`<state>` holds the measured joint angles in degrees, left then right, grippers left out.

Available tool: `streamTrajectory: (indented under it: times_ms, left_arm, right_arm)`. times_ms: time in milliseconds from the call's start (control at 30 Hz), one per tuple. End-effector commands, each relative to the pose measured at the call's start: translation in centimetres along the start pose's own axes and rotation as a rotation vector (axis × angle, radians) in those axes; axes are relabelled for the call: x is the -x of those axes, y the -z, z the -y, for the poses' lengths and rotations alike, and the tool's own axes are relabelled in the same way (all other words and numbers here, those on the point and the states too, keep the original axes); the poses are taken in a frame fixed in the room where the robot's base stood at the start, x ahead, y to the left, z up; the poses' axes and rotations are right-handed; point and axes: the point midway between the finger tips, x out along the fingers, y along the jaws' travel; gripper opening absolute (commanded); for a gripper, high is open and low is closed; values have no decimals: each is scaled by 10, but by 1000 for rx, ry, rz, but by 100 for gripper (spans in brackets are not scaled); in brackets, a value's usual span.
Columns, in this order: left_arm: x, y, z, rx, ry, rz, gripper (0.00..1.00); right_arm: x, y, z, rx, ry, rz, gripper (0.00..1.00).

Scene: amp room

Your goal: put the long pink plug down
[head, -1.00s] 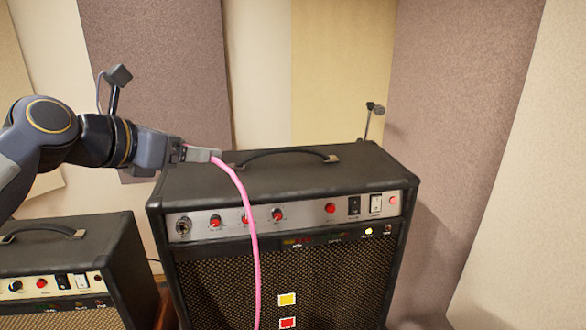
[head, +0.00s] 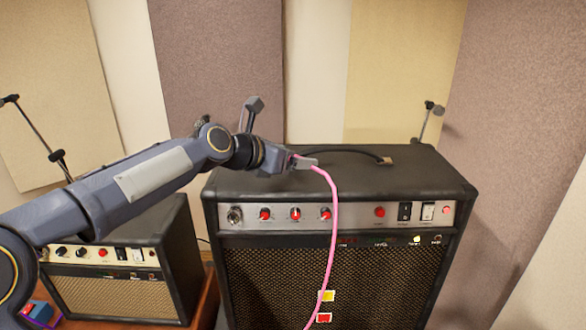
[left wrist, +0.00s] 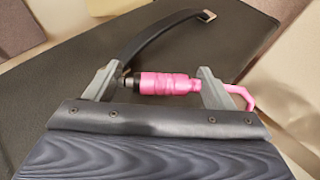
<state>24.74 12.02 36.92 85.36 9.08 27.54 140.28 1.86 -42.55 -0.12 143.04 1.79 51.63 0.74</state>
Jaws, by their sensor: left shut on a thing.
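The long pink plug (left wrist: 170,84) lies crosswise between the fingers of my left gripper (left wrist: 157,86) in the left wrist view, its dark end at the left finger. The left gripper (head: 303,163) is shut on it over the top of the large amp (head: 235,182), by the left end of its strap handle (head: 345,152). In the head view the fingers mostly hide the plug. Its pink cable (head: 335,215) hangs down in front of the amp. I cannot tell whether the plug touches the amp top. My right gripper is not in view.
A smaller amp (head: 120,295) stands to the left, partly behind my arm. A microphone stand (head: 35,130) is at the far left, another (head: 428,118) behind the large amp. The large amp's top is bare in front of the handle.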

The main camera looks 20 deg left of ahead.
Motion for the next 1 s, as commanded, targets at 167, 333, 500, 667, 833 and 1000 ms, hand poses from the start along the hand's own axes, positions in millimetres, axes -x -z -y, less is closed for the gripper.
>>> streamTrajectory:
  times_ms: [167, 333, 500, 667, 833, 1000]
  left_arm:
    - [-16, 23, -2, 5, 2, -3, 54]
    - [-21, 34, -1, 2, 1, 0, 54]
    - [-20, 33, -1, 1, 1, 1, 54]
    - [-22, 36, -1, 1, 1, 0, 54]
    - [-24, 41, -1, 1, 1, 1, 54]
    - [-25, 45, -1, 1, 3, -3, 80]
  right_arm:
    - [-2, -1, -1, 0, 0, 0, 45]
    - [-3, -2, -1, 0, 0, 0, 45]
    - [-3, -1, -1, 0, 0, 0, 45]
    - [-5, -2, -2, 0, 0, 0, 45]
    - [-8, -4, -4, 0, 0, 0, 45]
    - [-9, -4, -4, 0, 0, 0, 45]
